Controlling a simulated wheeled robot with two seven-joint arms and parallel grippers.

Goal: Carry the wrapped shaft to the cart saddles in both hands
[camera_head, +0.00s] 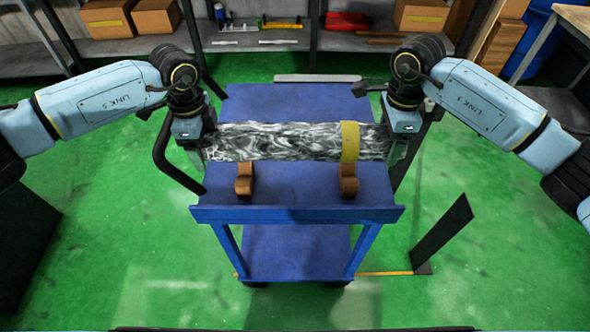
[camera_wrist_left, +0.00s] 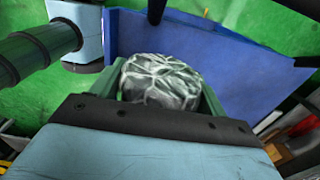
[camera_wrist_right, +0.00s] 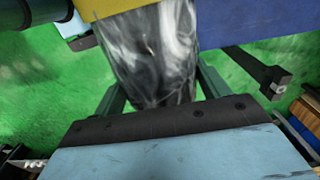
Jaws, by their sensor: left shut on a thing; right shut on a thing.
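The wrapped shaft (camera_head: 275,141) is a long cylinder in shiny black and white film with a yellow band (camera_head: 350,142) near its right end. It lies level across the blue cart (camera_head: 290,100). My left gripper (camera_head: 205,150) is shut on its left end, and my right gripper (camera_head: 392,150) is shut on its right end. The shaft ends also show between the fingers in the left wrist view (camera_wrist_left: 160,82) and the right wrist view (camera_wrist_right: 152,60). Two brown saddles, left (camera_head: 244,180) and right (camera_head: 348,181), stand on the cart top just in front of the shaft. I cannot tell whether it touches them.
A shelf (camera_head: 260,40) with cardboard boxes (camera_head: 155,17), a red case (camera_head: 347,21) and tools runs along the back. A black handle (camera_head: 165,160) is at the cart's left. A dark upright plate (camera_head: 442,235) stands at right. Green floor around the cart is mostly clear.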

